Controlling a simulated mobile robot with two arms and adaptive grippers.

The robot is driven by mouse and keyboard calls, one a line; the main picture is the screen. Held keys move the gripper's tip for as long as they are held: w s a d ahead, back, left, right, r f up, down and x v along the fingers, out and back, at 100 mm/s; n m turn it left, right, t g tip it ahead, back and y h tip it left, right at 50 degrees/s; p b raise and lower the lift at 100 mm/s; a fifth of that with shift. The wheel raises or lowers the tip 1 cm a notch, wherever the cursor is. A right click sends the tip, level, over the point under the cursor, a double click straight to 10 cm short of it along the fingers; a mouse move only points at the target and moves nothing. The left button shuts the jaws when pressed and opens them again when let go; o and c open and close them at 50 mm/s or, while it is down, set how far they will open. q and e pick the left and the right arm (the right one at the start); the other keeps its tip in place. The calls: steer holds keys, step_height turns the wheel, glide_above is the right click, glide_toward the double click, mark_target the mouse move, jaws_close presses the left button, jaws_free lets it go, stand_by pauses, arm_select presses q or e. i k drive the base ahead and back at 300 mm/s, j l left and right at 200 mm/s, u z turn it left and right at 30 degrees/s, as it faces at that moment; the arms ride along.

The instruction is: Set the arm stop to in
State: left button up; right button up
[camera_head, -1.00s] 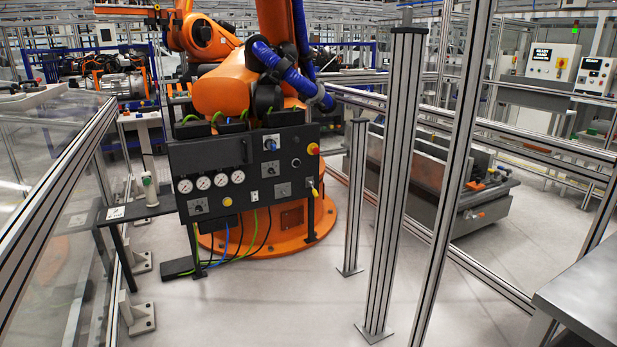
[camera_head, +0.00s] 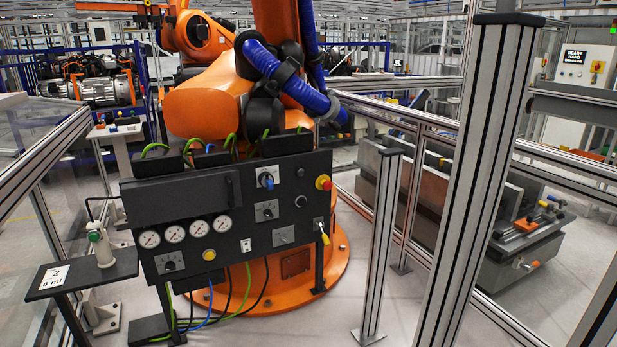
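A dark control panel (camera_head: 215,243) stands in front of the orange robot arm (camera_head: 208,106). It carries a blue knob (camera_head: 266,180) on a light plate, another selector (camera_head: 266,211) below it, and a dark knob (camera_head: 170,264) at lower left. A yellow-handled lever or key (camera_head: 324,238) sits at its right edge, under a red button (camera_head: 323,182) on yellow. The labels are too small to read, so I cannot tell which control is the arm stop or how it is set. Neither of my grippers is in view.
A small shelf (camera_head: 112,273) with a white-and-green dispenser (camera_head: 100,244) juts out left of the panel. Aluminium posts (camera_head: 480,190) and a shorter post (camera_head: 381,245) stand at right. A clear fence (camera_head: 25,160) is at left. Floor in front of the panel is open.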

mark_target(326, 186)
steer(key=i, duration=1.8)
